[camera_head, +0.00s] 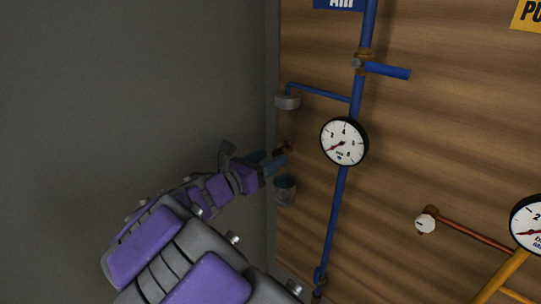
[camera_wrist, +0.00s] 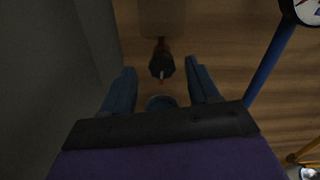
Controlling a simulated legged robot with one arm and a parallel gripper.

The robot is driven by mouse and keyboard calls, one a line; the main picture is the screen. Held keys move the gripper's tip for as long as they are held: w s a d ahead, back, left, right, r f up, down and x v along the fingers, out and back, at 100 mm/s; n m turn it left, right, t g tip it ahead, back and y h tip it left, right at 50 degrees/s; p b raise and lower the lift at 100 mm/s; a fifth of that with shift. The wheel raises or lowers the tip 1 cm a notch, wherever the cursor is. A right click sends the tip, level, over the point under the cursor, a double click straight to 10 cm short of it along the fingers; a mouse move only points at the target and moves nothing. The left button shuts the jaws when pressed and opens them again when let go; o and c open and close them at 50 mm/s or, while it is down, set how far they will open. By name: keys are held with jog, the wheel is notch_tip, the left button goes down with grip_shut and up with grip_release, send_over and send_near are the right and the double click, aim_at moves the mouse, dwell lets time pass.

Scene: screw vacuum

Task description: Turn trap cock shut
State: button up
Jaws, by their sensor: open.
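The trap cock appears to be the small reddish-brown fitting (camera_head: 285,147) on the wooden panel, below a grey pot. In the wrist view a dark rounded body (camera_wrist: 161,65) with a reddish stem above and a small pale-red tip below sits in the same place. My gripper (camera_head: 272,160) reaches in from the left, close to it. In the wrist view my gripper (camera_wrist: 160,72) is open, one blue finger on each side of the dark body, with visible gaps. The fingers partly hide the cock in the head view. I cannot tell its handle's angle or any contact.
A grey pot (camera_head: 287,101) hangs above on a blue branch pipe. A cup (camera_head: 285,190) stands below the fitting. A blue vertical pipe (camera_head: 334,217) with a gauge (camera_head: 344,142) and blue lever (camera_head: 387,71) runs to the right. A grey wall (camera_head: 140,90) stands left.

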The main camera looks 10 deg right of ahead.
jog(key=shift+w+d, duration=0.45)
jog(key=shift+d, duration=0.15)
jog(key=shift+s, duration=0.1)
jog(key=c, duration=1)
jog(key=shift+c, duration=0.2)
jog(key=shift+m+b, duration=0.3)
jog(key=shift+m, duration=0.1)
jog(key=shift+m+b, duration=1.85)
jog(key=shift+m, duration=0.65)
jog(key=shift+r, duration=0.1)
